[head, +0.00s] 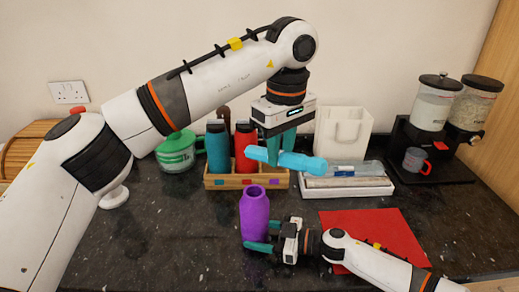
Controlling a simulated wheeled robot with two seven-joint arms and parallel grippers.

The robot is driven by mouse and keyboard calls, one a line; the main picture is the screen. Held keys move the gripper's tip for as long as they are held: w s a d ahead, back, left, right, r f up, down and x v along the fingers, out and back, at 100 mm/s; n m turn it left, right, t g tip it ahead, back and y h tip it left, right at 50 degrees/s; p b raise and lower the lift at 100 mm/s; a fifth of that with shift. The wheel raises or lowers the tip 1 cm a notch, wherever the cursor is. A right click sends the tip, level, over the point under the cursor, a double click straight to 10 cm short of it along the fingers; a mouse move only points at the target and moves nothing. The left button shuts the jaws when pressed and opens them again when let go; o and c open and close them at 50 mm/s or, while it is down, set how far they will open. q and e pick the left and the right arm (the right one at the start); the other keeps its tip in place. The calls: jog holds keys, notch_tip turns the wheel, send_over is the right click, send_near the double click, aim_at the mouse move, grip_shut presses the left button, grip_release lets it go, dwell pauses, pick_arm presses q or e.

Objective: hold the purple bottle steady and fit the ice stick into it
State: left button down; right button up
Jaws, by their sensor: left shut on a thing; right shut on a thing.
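The purple bottle (254,214) stands upright on the dark counter at the front middle, with its open mouth facing up. My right gripper (262,235) comes in from the right and is shut on the bottle's lower body. The ice stick (304,163) is light blue and lies nearly level in the air. My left gripper (274,146) points down from above and is shut on the stick near its left part. The stick is above and apart from the bottle; its left end shows above the bottle's mouth in the picture.
A wooden caddy (225,182) holds a teal bottle (217,150) and a red bottle (245,146). A white tray (345,193), white bin (342,130) and green-lidded bowl (176,155) stand behind. A red mat (385,228) lies right; dispensers (435,105) stand far right. Left front counter is clear.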

pick_arm(q)
jog(key=shift+s+d+r+n+g+h, duration=0.15)
jog(key=shift+d+n+g+h, duration=0.15)
jog(key=shift+n+g+h, duration=0.15)
jog(key=shift+s+d+r+n+g+h, duration=0.1)
jog(key=shift+d+n+g+h, duration=0.15)
jog(key=shift+n+g+h, duration=0.2)
jog(key=shift+r+n+g+h, duration=0.3)
jog(key=shift+n+g+h, duration=0.2)
jog(key=shift+n+h, duration=0.3)
jog(key=n+h, duration=0.1)
jog(key=h, duration=0.1)
jog(key=a+r+n+h, duration=0.1)
jog(key=h, duration=0.1)
jog(key=a+r+n+h, duration=0.1)
jog(key=n+h, duration=0.1)
jog(key=shift+w+a, duration=0.15)
jog(key=shift+w, duration=0.25)
jog(key=w+a+r+n+t+h, duration=0.1)
jog(key=w+a+n+t+h, duration=0.1)
jog(key=a+n+t+h, duration=0.1)
jog(key=a+n+h, duration=0.1)
jog(key=a, duration=0.1)
jog(key=shift+w+a+r+t+h, duration=0.3)
jog(key=shift+w+a+r, duration=0.05)
jog(key=shift+a, duration=0.05)
send_over(245, 192)
jog(key=shift+f, duration=2.9)
jog(key=shift+f, duration=5.2)
